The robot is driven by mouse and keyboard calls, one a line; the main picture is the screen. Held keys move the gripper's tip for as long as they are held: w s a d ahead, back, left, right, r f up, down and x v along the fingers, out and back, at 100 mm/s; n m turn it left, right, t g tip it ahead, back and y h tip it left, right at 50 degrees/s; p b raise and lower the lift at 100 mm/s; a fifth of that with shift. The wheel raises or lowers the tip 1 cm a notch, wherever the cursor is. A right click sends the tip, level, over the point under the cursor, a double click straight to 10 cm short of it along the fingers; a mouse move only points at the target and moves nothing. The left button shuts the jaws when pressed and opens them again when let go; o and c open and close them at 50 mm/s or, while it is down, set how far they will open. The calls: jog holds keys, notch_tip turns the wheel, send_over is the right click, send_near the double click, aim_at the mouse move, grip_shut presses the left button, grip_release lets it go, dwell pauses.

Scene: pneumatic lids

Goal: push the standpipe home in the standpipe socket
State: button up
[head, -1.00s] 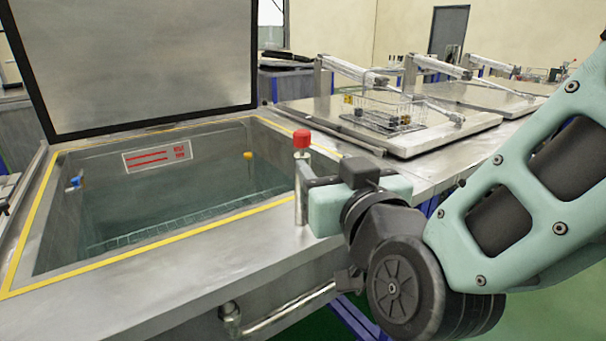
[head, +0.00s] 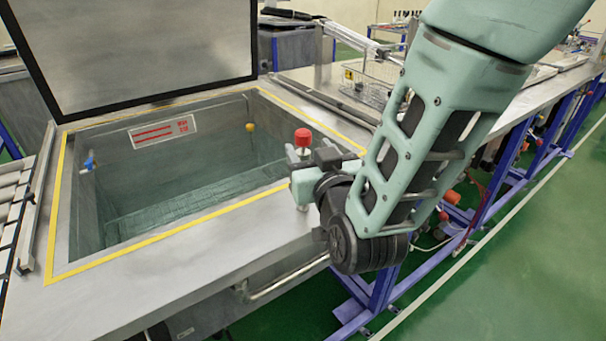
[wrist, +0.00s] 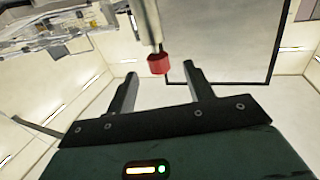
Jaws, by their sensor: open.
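The standpipe (head: 303,155) is a thin metal pipe with a red cap (head: 303,137), standing upright on the near right rim of the open tank. Its foot is mostly behind my gripper, so the standpipe socket and how deep the pipe sits in it cannot be seen. My gripper (head: 300,160) is open, at the pipe just below the cap's height. In the wrist view the standpipe (wrist: 147,22) hangs down in the picture, its red cap (wrist: 158,63) lying between the lines of the two open fingers (wrist: 160,82), near their tips. I see no finger clearly touching it.
The open tank (head: 90,262) has a yellow-edged rim, and its lid (head: 135,50) stands raised behind. A wire basket (head: 368,85) sits on the bench at the back right. A pipe handle (head: 290,280) runs along the tank's front. Green floor (head: 520,240) lies open at right.

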aim_at(306, 144)
jog(key=shift+f+p+x, duration=0.1)
jog(key=shift+p+x, duration=0.55)
jog(key=shift+x, duration=0.7)
jog(key=shift+f+p+x, duration=0.15)
jog(key=shift+p+x, duration=0.5)
jog(key=shift+x, duration=0.75)
jog(key=shift+d, duration=0.15)
grip_shut()
